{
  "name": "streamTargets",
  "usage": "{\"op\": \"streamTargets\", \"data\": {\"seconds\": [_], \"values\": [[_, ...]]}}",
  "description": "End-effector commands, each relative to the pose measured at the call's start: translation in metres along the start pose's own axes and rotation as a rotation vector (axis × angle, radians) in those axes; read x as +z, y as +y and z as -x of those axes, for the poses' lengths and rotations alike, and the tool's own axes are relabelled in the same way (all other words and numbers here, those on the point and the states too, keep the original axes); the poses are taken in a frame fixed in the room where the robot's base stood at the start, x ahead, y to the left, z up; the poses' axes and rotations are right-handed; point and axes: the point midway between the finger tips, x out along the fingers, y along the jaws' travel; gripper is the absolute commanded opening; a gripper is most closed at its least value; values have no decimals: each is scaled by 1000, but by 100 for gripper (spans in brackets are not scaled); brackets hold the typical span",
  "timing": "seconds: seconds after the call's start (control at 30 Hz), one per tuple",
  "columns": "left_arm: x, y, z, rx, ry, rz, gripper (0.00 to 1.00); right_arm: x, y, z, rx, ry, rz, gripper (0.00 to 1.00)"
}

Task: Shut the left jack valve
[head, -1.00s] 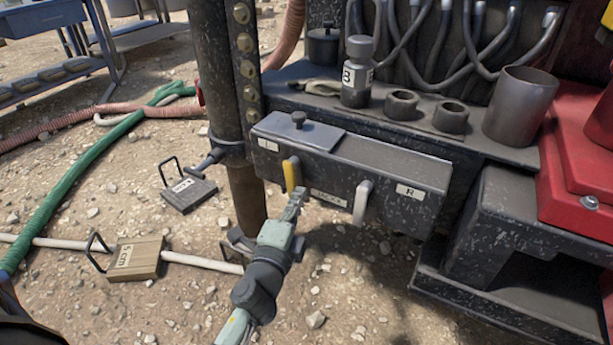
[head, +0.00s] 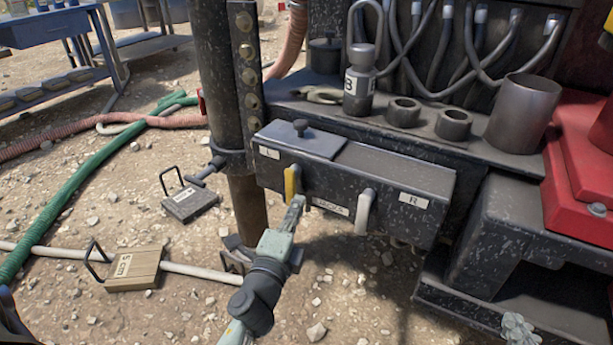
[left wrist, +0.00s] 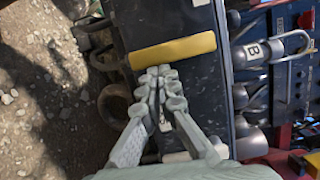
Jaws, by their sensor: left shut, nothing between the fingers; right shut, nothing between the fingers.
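The left jack valve is a yellow lever (head: 291,184) hanging down on the front of the dark jack box (head: 385,185), near its L label (head: 268,152). It also shows as a yellow bar (left wrist: 173,51) in the left wrist view. My left gripper (head: 297,203) is shut and empty, its fingertips just below and right of the lever's lower end in the head view. In the left wrist view the closed fingertips (left wrist: 160,76) are right beside the bar; I cannot tell whether they touch. My right gripper (head: 519,327) shows only partly at the lower right edge, shut and empty.
A grey-white lever (head: 364,211) hangs farther right, near the R label (head: 414,200). A bottle marked B (head: 359,88) and an open metal cup (head: 522,112) stand on the ledge behind. A wooden block (head: 134,270) and a dark block (head: 190,203) lie on the gravel at left.

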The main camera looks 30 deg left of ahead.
Motion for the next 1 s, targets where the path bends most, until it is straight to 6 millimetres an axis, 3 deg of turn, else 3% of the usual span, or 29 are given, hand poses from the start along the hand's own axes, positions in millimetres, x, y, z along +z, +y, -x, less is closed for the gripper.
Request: {"op": "streamTargets", "data": {"seconds": [0.23, 0.4, 0.6, 1.0], "values": [[2, -27, -1, -6, 3, -5, 0, 0, 0, 0, 0, -1, 0, 0], [3, -63, -1, -8, 2, -3, 0, 0, 0, 0, 0, -1, 0, 0], [4, -91, -1, -4, 0, 0, 0, 0, 0, 0, 0, -1, 0, 0], [5, -100, -1, -1, 0, -1, 0, 0, 0, 0, 0, -1, 0, 0]]}}
